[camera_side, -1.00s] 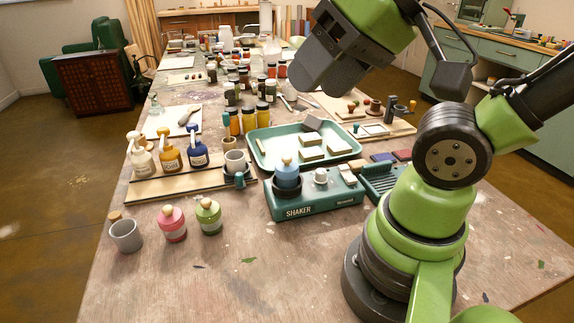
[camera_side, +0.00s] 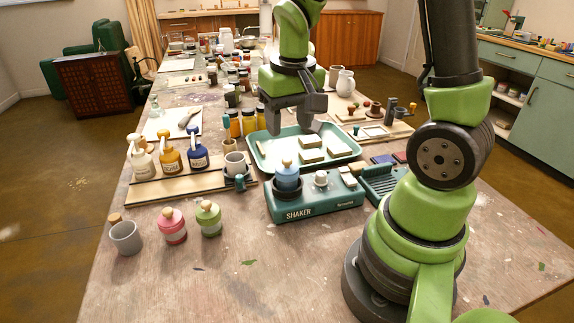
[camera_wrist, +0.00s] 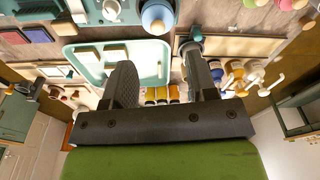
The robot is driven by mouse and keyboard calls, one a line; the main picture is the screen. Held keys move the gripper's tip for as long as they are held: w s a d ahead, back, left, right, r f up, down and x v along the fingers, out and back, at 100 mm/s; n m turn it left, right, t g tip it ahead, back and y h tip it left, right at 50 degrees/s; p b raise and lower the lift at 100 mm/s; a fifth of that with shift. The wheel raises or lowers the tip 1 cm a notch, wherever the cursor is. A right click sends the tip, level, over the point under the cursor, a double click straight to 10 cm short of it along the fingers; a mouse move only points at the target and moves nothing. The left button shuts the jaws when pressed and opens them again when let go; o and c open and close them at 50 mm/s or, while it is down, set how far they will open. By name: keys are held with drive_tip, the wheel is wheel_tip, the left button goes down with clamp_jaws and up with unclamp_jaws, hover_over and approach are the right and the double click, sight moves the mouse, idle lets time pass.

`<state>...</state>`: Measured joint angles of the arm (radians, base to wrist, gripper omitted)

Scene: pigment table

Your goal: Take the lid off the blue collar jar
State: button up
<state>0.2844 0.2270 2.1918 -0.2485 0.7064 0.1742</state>
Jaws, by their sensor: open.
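A blue jar (camera_side: 287,179), its light-blue lid topped by a round wooden knob (camera_side: 287,163), stands upright in a dark ring on the green shaker (camera_side: 315,205). The lid is on the jar. In the wrist view the blue jar (camera_wrist: 157,16) shows from above at the top edge. My gripper (camera_side: 297,122) points down above the tray, behind the jar and apart from it. Its two fingers are spread with nothing between them, and they also show in the wrist view (camera_wrist: 158,65).
The green tray (camera_side: 257,158) holds pale blocks. Pump bottles (camera_side: 170,157) and a grey cup (camera_side: 235,163) stand left of the shaker. Pink (camera_side: 172,227) and green (camera_side: 209,219) lidded jars stand at front left. The front table (camera_side: 270,275) is mostly clear.

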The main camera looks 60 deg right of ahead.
sight(288, 160)
drive_tip(key=f, duration=0.6)
drive_tip(key=d+f, duration=0.1)
drive_tip(key=f, duration=0.2)
drive_tip(key=shift+w, duration=0.4)
drive_tip(key=c, duration=0.7)
